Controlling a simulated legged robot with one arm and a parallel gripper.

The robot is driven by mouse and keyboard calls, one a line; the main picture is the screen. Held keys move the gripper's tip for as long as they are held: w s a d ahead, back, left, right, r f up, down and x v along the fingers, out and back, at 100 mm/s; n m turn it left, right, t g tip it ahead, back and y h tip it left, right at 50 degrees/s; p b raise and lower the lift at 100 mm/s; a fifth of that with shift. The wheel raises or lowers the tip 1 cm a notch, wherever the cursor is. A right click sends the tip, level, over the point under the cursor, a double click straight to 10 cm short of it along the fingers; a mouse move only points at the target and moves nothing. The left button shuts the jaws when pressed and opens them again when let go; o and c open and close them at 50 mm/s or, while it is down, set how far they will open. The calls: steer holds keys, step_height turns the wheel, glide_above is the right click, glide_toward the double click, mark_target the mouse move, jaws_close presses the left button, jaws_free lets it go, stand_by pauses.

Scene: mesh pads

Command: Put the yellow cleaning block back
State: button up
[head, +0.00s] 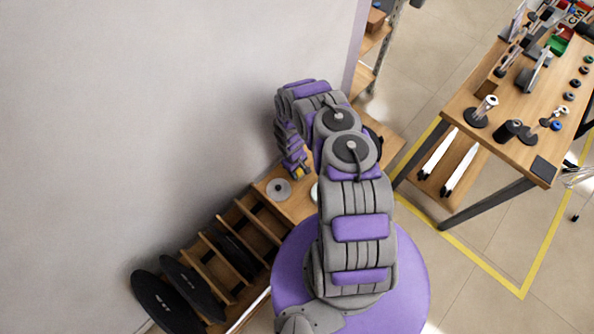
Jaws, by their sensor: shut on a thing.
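My gripper (297,170) points down over the small wooden surface near the wall, in the head view. It is shut on a small yellow thing, which looks like the yellow cleaning block (299,174). Only a little of the block shows, as the fingers cover much of it. I cannot tell whether the block touches the wood below it.
A grey disc (278,188) lies on the wooden surface (298,207) left of my gripper. A slatted wooden rack (262,218) with black plates (168,303) stands lower left. The wall (150,110) is close. A cluttered workbench (460,104) stands right; floor lies between.

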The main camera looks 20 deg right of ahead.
steer(key=o, duration=1.1)
